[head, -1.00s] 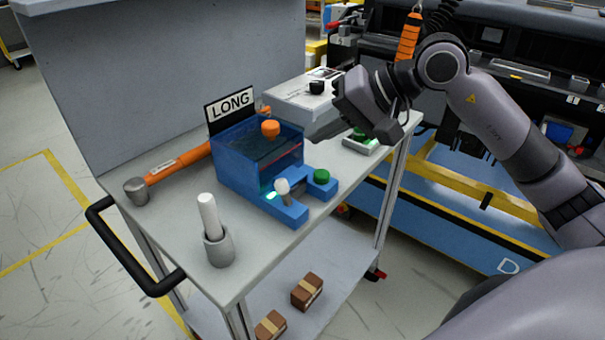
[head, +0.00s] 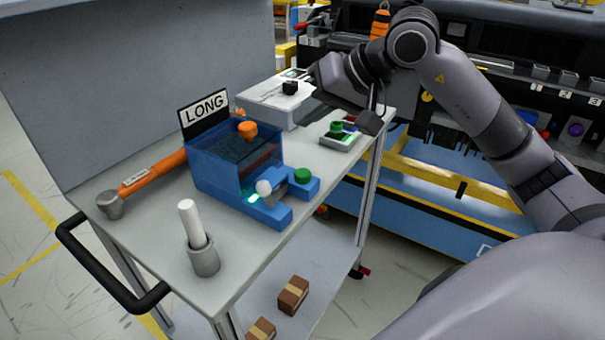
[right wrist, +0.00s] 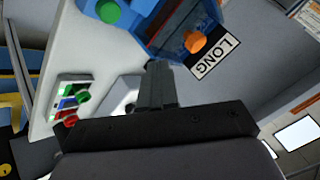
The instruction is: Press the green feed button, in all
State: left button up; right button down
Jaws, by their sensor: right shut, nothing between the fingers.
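The green button (head: 303,174) sits on the right arm of the blue feeder box (head: 219,177) on the cart top. It also shows in the right wrist view (right wrist: 108,11), near the top edge. The box carries an orange knob (head: 247,129), a white ball (head: 264,188) and a sign reading LONG (head: 204,108). My right gripper (right wrist: 157,66) is shut and empty, its fingers near the box in the right wrist view. In the head view it is above and behind the green button, apart from it; its fingertips are hard to make out. My left gripper is out of view.
A small panel (head: 340,140) with a green knob stands right of the box. A white box (head: 272,108) is behind. A black handle (head: 100,270) edges the cart.

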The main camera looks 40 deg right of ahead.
jog(key=b, duration=0.5)
send_over(308, 174)
notch_tip(308, 174, down, 7)
jog(key=shift+f, duration=0.1)
jog(key=shift+f+b, duration=0.3)
jog(key=shift+b, duration=0.15)
dwell(1.2)
jog(key=shift+f+b, duration=0.5)
jog(key=shift+b, duration=0.05)
jog(key=shift+f+b, duration=0.5)
dwell(0.6)
jog(key=shift+r, duration=0.15)
jog(key=shift+r+p, duration=0.7)
jog(key=shift+r, duration=0.1)
